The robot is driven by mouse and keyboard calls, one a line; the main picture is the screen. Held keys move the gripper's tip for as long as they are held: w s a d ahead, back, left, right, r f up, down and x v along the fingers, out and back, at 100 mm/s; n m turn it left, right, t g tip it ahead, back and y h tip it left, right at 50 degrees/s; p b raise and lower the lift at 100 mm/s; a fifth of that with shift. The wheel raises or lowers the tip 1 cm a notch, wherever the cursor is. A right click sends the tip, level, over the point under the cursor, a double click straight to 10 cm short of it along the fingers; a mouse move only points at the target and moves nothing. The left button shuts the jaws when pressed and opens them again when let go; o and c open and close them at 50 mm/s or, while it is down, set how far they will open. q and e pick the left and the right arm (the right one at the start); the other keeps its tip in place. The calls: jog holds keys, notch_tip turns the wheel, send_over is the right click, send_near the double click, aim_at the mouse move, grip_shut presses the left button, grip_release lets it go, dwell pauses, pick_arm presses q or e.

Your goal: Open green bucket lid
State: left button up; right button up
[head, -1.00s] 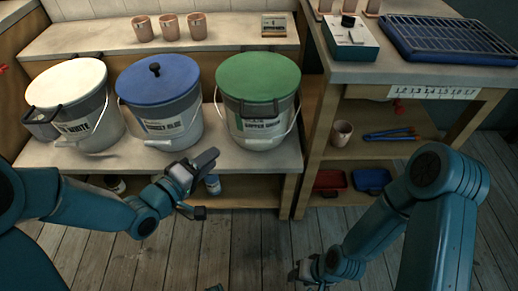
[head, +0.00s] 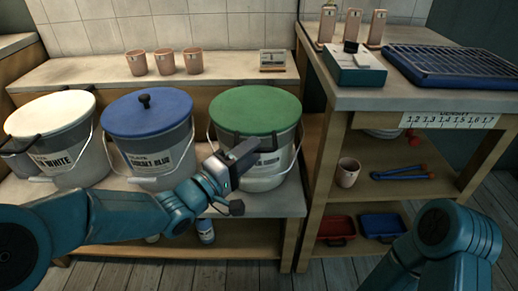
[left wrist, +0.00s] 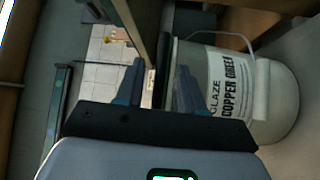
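The green lid (head: 255,108) sits flat on the grey glaze bucket (head: 284,158) on the bench, with a dark handle (head: 232,142) at its front edge. In the left wrist view the bucket (left wrist: 270,100) lies sideways, its label reading "GLAZE COPPER GREEN". My left gripper (head: 246,180) is in front of the bucket and hides part of its label. In the left wrist view its two fingers (left wrist: 158,88) stand apart, with a dark upright edge showing between them; I cannot tell whether they touch it. My right gripper is out of view; only my right arm shows.
A blue-lidded bucket (head: 147,113) and a white-lidded bucket (head: 50,113) stand to the left. Several cups (head: 165,62) and a small scale box (head: 273,61) are on the ledge behind. A shelf unit (head: 311,190) stands close on the right.

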pick_arm(q)
jog(key=shift+x, duration=1.55)
grip_shut()
jog(key=shift+r, duration=0.1)
